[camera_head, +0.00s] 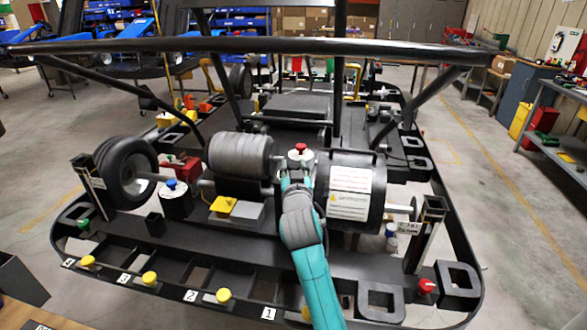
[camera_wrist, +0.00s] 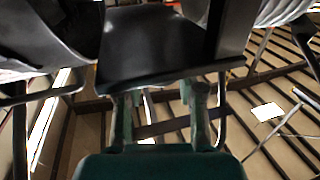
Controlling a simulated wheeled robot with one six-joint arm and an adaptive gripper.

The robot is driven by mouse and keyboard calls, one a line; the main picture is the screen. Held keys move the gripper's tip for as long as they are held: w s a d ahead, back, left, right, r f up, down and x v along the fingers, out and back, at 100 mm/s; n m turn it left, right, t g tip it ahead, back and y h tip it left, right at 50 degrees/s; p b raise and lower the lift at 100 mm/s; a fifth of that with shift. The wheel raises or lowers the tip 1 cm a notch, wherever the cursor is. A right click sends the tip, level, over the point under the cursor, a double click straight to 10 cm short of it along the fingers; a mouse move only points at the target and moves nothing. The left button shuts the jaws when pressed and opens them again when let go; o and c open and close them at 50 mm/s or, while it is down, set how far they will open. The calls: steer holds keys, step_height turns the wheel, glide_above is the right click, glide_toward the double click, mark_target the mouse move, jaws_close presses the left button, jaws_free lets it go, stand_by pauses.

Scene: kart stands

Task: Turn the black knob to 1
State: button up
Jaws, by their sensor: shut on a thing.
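My gripper (camera_head: 295,182) is at the end of the teal arm, in the middle of the stand, just below a white round base with a red top. In the wrist view my gripper (camera_wrist: 160,108) has its two fingers apart, with a broad black piece (camera_wrist: 155,48) at their tips. I take this piece to be the black knob, held between the fingers. In the head view my arm and gripper hide the knob, and its pointing direction cannot be told. A label "1" (camera_head: 268,313) is on the stand's front rail, beside my arm.
A red-topped white base (camera_head: 300,149) stands just beyond my gripper. A grey roller (camera_head: 240,155) is left of it and a black drum (camera_head: 352,190) right. A black bar (camera_head: 260,46) crosses above. Yellow knobs (camera_head: 149,278) line the front rail. A blue-topped base (camera_head: 173,198) stands left.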

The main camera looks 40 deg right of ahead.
steer(key=n+t+y, duration=0.1)
steer(key=n+y, duration=0.1)
steer(key=y, duration=0.1)
steer(key=n+t+y, duration=0.1)
steer(key=y, duration=0.1)
steer(key=shift+s+d+n+t, duration=0.15)
steer(key=shift+d+n+t, duration=0.15)
steer(key=shift+d+n+t+y, duration=0.1)
steer(key=shift+n+t+y, duration=0.4)
steer(key=shift+n+y, duration=1.25)
steer(key=shift+y, duration=0.85)
steer(key=o, duration=1.1)
steer(key=s, duration=1.2)
steer(key=shift+a, duration=0.25)
